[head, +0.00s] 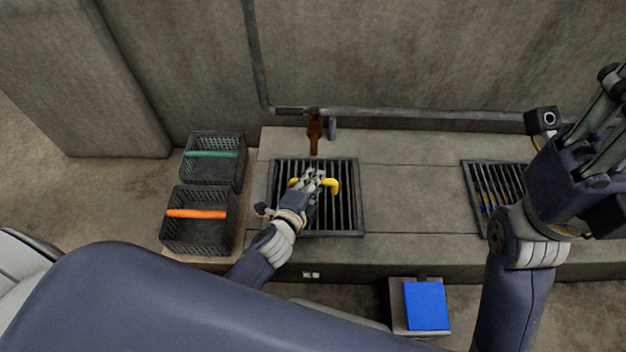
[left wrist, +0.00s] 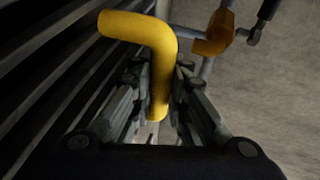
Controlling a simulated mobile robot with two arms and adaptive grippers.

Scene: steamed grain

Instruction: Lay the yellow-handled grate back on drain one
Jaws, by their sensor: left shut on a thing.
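The dark barred grate (head: 346,216) lies flat in the head view, over the left drain opening in the concrete ledge. I cannot tell whether it is fully seated or slightly raised. Its yellow handle (head: 333,186) stands at its middle and shows as a bent yellow bar in the left wrist view (left wrist: 152,40). My left gripper (head: 314,181) is shut on this handle, with its fingers on both sides of it. The drain under the grate is hidden. My right gripper (head: 603,110) is raised at the right, close to the camera, its fingertips partly cut off.
A second barred grate (head: 485,200) lies right on the ledge (head: 415,190). Two black crates (head: 212,145) (head: 200,236) stand left. An orange-brown fitting (head: 314,132) hangs from the wall pipe (head: 420,113) behind the left grate. A blue-topped box (head: 427,305) stands in front.

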